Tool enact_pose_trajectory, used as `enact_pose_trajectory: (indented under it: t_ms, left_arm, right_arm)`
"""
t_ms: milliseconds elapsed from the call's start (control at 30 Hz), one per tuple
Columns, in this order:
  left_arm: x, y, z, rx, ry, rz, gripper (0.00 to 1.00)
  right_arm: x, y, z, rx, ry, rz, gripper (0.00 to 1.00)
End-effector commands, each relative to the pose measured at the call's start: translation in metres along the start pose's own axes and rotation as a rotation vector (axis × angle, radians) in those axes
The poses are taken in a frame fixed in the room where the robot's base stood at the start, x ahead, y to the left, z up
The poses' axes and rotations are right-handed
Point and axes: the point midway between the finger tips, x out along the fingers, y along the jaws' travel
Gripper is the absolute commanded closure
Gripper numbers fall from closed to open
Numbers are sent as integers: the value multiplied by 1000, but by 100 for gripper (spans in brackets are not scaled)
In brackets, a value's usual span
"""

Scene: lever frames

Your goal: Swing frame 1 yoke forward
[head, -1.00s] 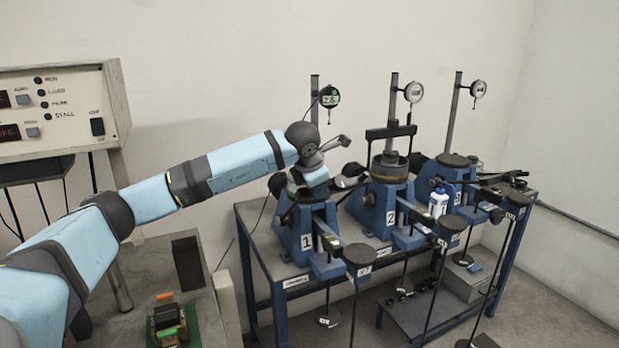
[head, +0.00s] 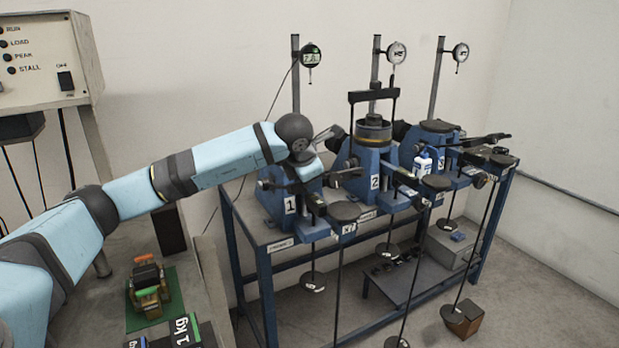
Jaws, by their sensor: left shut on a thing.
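Frame 1 (head: 281,205) is the leftmost blue lever frame on the bench. My left gripper (head: 312,168) is at the top of this frame, shut on its yoke. My own wrist covers most of the yoke and the fingers, so the contact is hidden. A black round pad (head: 344,211) is at the front of frame 1. My right gripper is not seen.
Frame 2 (head: 370,187) stands close on the right with its yoke (head: 372,96) upright. A control box (head: 45,60) and a green mat (head: 165,312) are at left. Rods with weights hang in front.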

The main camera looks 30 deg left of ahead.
Motion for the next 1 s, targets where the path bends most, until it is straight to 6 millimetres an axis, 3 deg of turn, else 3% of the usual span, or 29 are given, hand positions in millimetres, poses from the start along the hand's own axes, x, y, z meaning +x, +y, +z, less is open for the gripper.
enact_pose_trajectory:
  t_ms: [33, 167, 200, 267, 733, 867, 1000]
  left_arm:
    - [13, -12, -8, 7, 28, -22, 100]
    - [13, -12, -8, 8, 28, -23, 100]
    - [13, -12, -8, 8, 28, -23, 60]
    - [13, -13, -8, 8, 28, -23, 48]
    - [8, -11, -8, 7, 27, -20, 48]
    - [-12, -10, -7, 6, 24, -18, 48]
    - [-46, -9, -4, 9, 16, -13, 48]
  right_arm:
    - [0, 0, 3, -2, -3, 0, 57]
    - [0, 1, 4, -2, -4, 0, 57]
    - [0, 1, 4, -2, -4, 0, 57]
    - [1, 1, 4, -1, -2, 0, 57]
    - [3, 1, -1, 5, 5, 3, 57]
    - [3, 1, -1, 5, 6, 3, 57]
    - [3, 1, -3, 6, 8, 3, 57]
